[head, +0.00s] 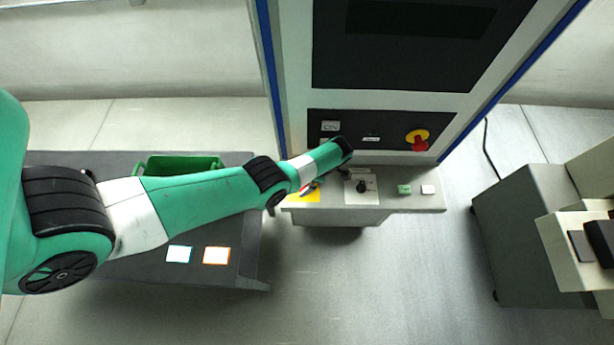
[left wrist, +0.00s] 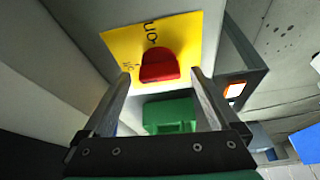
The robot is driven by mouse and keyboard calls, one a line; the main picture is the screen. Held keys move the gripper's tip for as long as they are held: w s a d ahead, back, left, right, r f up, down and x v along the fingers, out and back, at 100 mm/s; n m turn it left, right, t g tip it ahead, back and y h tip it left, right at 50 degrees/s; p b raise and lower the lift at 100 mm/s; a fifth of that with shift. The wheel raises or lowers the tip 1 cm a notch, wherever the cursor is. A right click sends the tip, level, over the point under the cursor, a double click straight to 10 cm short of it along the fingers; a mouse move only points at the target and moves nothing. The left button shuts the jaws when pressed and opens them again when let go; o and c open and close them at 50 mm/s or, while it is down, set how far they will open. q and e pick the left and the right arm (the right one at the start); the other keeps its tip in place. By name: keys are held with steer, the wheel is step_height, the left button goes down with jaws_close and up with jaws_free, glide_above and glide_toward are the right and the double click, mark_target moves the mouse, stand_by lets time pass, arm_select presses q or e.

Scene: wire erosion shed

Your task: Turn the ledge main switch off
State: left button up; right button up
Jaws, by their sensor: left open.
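The ledge main switch is a red knob (left wrist: 160,66) on a yellow plate (left wrist: 178,33) with dark lettering, partly upside down, in the left wrist view. In the head view the yellow plate (head: 303,197) lies at the left end of the grey ledge (head: 425,203), partly behind my arm. My left gripper (left wrist: 161,74) is open, with one finger on each side of the red knob. I cannot tell whether the fingers touch it. In the head view my wrist hides most of the gripper.
The ledge also carries a black selector knob (head: 362,186), a green button (head: 404,189) and a white button (head: 427,189). Behind it, the black panel (head: 355,123) has a red-and-yellow switch (head: 418,139). A green bin (head: 180,165) stands on the dark table at left.

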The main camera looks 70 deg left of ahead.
arm_select(q)
steer(key=p+v, duration=0.1)
steer(key=v, duration=1)
steer(key=shift+r, duration=0.3)
steer(key=shift+w, duration=0.1)
